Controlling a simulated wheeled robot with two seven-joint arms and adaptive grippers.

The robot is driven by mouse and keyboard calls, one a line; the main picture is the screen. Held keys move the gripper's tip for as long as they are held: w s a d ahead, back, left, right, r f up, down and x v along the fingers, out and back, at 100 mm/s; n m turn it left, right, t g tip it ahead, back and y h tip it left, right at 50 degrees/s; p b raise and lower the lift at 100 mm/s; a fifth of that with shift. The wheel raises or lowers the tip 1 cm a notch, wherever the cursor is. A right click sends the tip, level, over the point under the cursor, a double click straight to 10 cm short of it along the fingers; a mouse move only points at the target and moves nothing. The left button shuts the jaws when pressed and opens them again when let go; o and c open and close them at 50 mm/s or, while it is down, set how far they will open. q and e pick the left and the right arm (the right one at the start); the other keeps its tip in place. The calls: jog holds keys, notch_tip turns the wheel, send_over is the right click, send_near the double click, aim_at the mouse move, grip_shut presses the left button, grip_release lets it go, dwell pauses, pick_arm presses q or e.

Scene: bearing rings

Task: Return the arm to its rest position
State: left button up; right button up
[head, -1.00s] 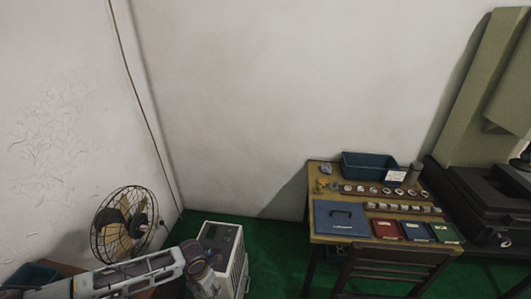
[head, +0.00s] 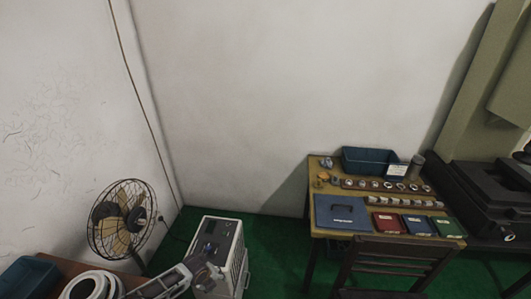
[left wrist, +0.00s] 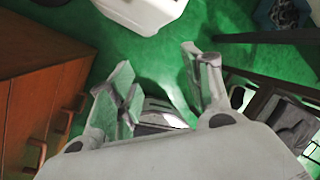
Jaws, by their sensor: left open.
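My left arm comes in at the bottom left of the head view. Its gripper (head: 205,271) is low in the picture, in front of the white cabinet-like unit. In the left wrist view the left gripper (left wrist: 162,84) has its two fingers spread apart, with green floor between and beyond them. Nothing is held between the fingers. My right gripper is in neither view.
A desk (head: 325,236) with rings, small boxes and a blue bin (head: 368,160) stands at the right, a chair (head: 395,255) before it. A fan (head: 122,220), a white unit (head: 220,250) and another blue bin (head: 28,277) are at the left. Green floor (head: 275,255) lies between.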

pick_arm(q)
jog(key=s+a+f+n+b, duration=0.25)
jog(key=s+f+n, duration=0.45)
jog(key=f, duration=0.4)
jog(key=s+a+f+n+b, duration=0.1)
jog(key=s+a+f+n, duration=0.3)
jog(key=s+f+n, duration=0.55)
jog(key=s+f+n+g+b, duration=0.1)
jog(key=s+f+n, duration=0.3)
jog(key=s, duration=1)
jog(key=s+f+n+g+y+b, duration=0.1)
jog(key=s+f+n, duration=0.4)
jog(key=s+f, duration=0.6)
jog(key=s, duration=0.3)
jog(key=shift+s+y+b, duration=0.2)
jog(key=shift+y+b, duration=0.1)
jog(key=shift+n, duration=0.25)
jog(key=shift+c, duration=0.3)
